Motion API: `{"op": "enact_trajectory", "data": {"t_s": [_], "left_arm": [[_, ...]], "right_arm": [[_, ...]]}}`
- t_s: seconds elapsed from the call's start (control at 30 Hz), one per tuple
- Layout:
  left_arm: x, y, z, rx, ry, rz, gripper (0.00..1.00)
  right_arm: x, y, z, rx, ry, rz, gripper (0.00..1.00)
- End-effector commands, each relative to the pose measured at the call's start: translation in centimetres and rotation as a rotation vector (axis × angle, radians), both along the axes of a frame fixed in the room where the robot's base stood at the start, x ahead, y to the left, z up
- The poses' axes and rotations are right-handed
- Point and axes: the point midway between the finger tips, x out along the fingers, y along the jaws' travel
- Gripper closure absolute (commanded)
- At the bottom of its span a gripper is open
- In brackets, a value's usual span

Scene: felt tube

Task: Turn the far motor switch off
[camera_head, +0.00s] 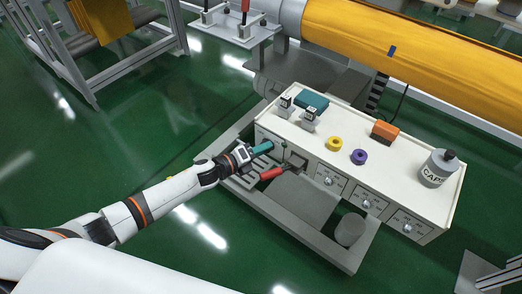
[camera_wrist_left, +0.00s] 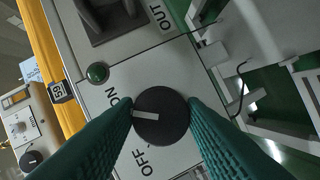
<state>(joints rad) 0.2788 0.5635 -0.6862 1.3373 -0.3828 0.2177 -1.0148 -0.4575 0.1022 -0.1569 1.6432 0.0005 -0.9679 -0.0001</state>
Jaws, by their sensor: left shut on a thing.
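The switch is a round black knob (camera_wrist_left: 160,117) with a white pointer line, beside the printed words ON and OFF. The pointer lies between the two words, nearer ON. My left gripper (camera_head: 267,147) is at the left end of the front of the white control box (camera_head: 420,233). In the left wrist view its teal fingers (camera_wrist_left: 162,112) are shut on the knob, one on each side. In the head view the fingers hide this knob. My right gripper is in neither view.
A red-handled lever (camera_head: 271,173) sits just right of the gripper. More knobs (camera_head: 327,181) line the front. A green round button (camera_wrist_left: 97,72) is near the knob.

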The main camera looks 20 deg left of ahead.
Motion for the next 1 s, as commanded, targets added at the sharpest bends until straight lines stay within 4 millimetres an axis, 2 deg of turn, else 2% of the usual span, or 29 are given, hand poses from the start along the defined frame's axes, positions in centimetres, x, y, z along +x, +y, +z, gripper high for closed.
{"op": "enact_trajectory", "data": {"t_s": [0.47, 1.0], "left_arm": [[0.1, 0.2, -0.5, -0.417, 0.152, 0.003, 0.86], [0.1, 0.2, -0.7, -0.900, 0.328, 0.004, 0.86]], "right_arm": [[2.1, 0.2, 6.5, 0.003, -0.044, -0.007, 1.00], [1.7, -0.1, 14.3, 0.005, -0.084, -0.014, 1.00]]}}
